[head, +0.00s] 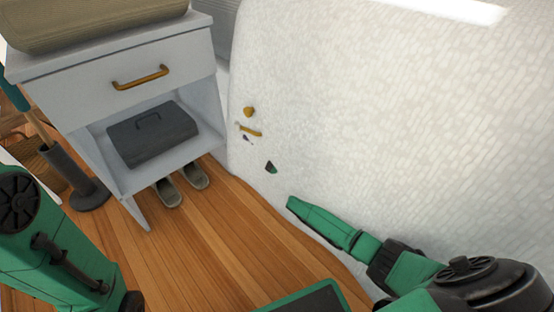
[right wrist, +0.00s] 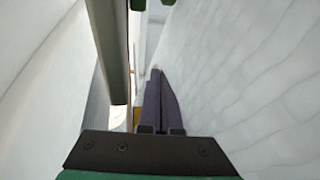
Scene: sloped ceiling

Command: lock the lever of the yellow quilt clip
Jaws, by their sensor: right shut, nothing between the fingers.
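The yellow quilt clip shows in the head view as two small yellow pieces on the white quilt (head: 380,110): a rounded upper piece (head: 249,112) and a thin bar (head: 250,130) just below. Which part is the lever is too small to tell. My right gripper (head: 247,139) is mostly hidden by the quilt; only a small purple tip and a dark part show, just below the bar. In the right wrist view its purple fingers (right wrist: 155,78) are shut and empty along the quilt. A bit of yellow (right wrist: 137,115) shows left of them. My left gripper is out of view.
A white nightstand (head: 160,52) with a gold handle stands left of the quilt, close beside the clip. A dark grey case (head: 150,140) lies on its shelf. Slippers (head: 180,186) and a dark stand (head: 72,180) are on the wooden floor. Open floor lies in front.

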